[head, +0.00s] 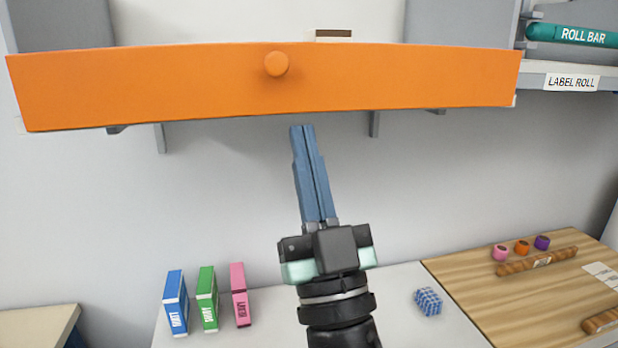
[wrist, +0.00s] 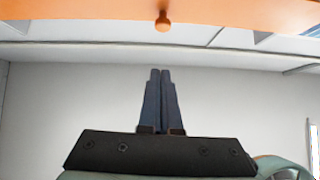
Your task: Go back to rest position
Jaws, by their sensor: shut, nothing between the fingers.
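My gripper (head: 302,127) points upward in the head view, its two blue fingers together and empty. It appears just below the orange drawer front (head: 150,88) with a round orange knob (head: 276,64). In the wrist view, my gripper (wrist: 159,72) is also shut, with nothing between the fingers. The orange front (wrist: 90,10) and its knob (wrist: 163,22) show at the top of that view, apart from the fingertips.
Blue (head: 175,302), green (head: 206,297) and pink (head: 240,295) boxes stand on the white table at left. A blue checkered block (head: 428,301) lies at right, beside a wooden board (head: 465,281). A shelf with a label roll sign (head: 571,82) is at upper right.

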